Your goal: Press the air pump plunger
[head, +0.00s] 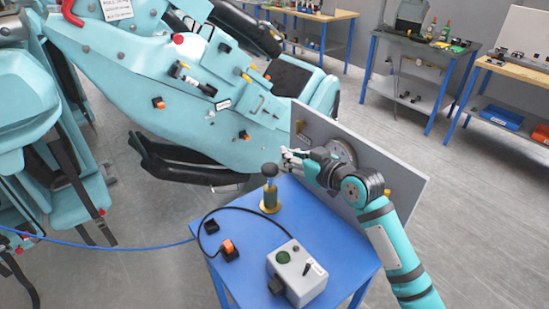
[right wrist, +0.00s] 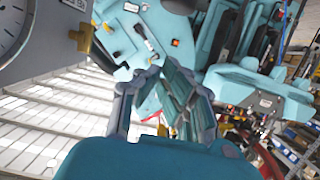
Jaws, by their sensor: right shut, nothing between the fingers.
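The air pump stands upright on the blue table (head: 325,235), with a brass-coloured base (head: 270,204) and a dark round plunger knob (head: 269,170) on top. The knob stands clear above the base. My right gripper (head: 286,155) is just up and to the right of the knob in the head view, shut and empty. I cannot tell whether it touches the knob. The right gripper's fingers (right wrist: 167,72) also show in the right wrist view, where I cannot make out the pump. My left gripper is not in view.
A grey panel (head: 405,183) stands upright along the table's right side, behind my right arm. A grey control box (head: 297,272) and an orange switch (head: 229,247) with a black cable are on the table. The teal coaster train (head: 150,70) is behind and left.

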